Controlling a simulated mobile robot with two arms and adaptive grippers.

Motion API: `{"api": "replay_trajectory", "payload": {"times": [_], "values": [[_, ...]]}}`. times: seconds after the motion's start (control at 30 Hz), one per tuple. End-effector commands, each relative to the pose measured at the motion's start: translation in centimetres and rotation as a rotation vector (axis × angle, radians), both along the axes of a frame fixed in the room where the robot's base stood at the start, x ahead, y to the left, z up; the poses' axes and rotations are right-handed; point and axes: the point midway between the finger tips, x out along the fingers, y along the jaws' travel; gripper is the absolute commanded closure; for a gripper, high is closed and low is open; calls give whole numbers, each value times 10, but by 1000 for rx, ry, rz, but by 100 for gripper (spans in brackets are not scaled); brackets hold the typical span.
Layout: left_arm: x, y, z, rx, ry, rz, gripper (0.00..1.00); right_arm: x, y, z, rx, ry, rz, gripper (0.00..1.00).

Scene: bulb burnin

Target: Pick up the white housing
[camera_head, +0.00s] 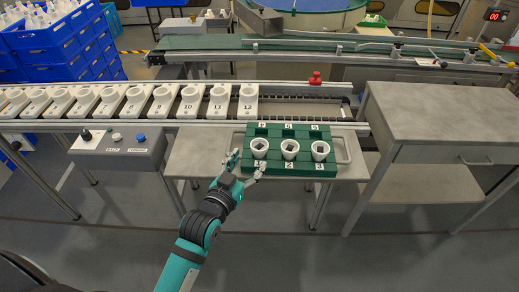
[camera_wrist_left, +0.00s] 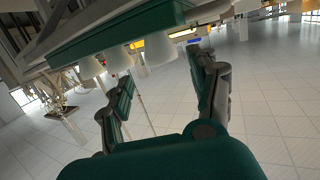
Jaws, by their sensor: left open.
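Three white cup-shaped housings stand in a row in a green rack, each with a dark opening: a left one (camera_head: 259,149), a middle one (camera_head: 290,149) and a right one (camera_head: 320,150). The green rack (camera_head: 304,170) has labels along its front and back. My left gripper (camera_head: 248,162) is open at the rack's front left corner, its fingers near the left housing. In the left wrist view, my open gripper (camera_wrist_left: 160,68) shows no object held. The nearest white housing (camera_wrist_left: 158,49) appears beyond and between the fingertips. My right gripper is not in view.
The rack sits on a grey table (camera_head: 205,160). Behind it, a conveyor carries numbered white holders (camera_head: 190,98). A control box (camera_head: 118,150) with buttons is at left, and a bare metal workbench (camera_head: 440,110) at right. Blue crates (camera_head: 70,50) are stacked at back left.

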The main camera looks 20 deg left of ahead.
Motion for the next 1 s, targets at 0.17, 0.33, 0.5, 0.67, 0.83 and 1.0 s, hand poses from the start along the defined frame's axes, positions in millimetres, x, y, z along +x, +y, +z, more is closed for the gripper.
{"api": "replay_trajectory", "payload": {"times": [0.17, 0.33, 0.5, 0.67, 0.83, 1.0], "values": [[27, -3, -4, -1, 0, 0, 39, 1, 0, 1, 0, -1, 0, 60], [37, -4, -6, -1, 1, 0, 39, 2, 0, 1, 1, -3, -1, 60], [61, -5, -8, -1, -2, 0, 39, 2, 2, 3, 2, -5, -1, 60], [80, -7, -13, -2, 0, 1, 39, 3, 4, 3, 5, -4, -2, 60], [84, -8, -14, -1, 0, 1, 39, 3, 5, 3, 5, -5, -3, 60], [83, -8, -14, -1, 0, 1, 45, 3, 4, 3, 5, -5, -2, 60]]}}
